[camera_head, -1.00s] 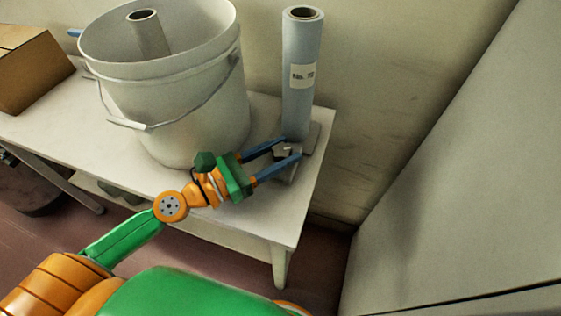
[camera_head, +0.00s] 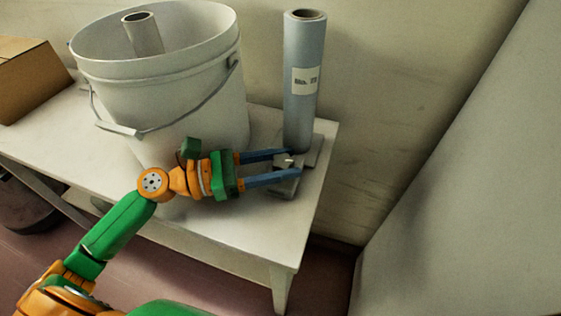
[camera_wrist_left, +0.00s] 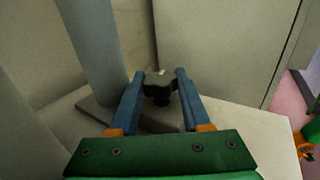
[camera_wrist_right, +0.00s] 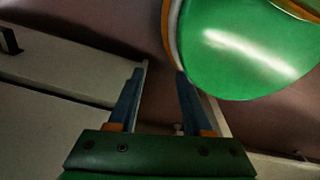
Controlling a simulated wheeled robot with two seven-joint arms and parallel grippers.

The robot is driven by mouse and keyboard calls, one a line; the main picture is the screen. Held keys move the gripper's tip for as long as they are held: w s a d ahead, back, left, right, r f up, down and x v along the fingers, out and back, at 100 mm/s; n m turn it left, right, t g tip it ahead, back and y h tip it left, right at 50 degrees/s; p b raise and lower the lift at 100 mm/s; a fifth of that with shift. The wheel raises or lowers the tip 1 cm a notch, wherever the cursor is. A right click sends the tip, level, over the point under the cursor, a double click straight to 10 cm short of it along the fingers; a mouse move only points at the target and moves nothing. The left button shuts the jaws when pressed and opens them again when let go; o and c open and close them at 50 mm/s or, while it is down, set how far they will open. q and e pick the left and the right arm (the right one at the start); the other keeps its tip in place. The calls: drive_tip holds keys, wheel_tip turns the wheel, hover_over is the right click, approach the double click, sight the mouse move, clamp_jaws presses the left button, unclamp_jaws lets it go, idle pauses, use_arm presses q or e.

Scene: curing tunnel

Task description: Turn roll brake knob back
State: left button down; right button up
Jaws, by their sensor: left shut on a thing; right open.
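The roll brake knob (camera_head: 287,161) is a dark grey lobed knob with a small pale mark on top. It sits on the grey base (camera_head: 312,150) of the upright blue-grey roll (camera_head: 302,90), near the right end of the white table. My left gripper (camera_head: 295,162) has its two blue fingers on either side of the knob and is shut on it. The left wrist view shows the knob (camera_wrist_left: 157,88) between the fingertips, with the roll to its left. My right gripper (camera_wrist_right: 160,72) is open and empty in the right wrist view, away from the knob.
A large white bucket (camera_head: 165,90) with a wire handle stands left of the roll, close to my left wrist. A cardboard box (camera_head: 30,75) is at the far left. A large grey panel (camera_head: 470,190) rises at right. The table's front right corner is bare.

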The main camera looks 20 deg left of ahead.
use_arm(q)
drive_tip(key=shift+c, duration=1.8)
unclamp_jaws()
drive_tip(key=shift+d, duration=0.1)
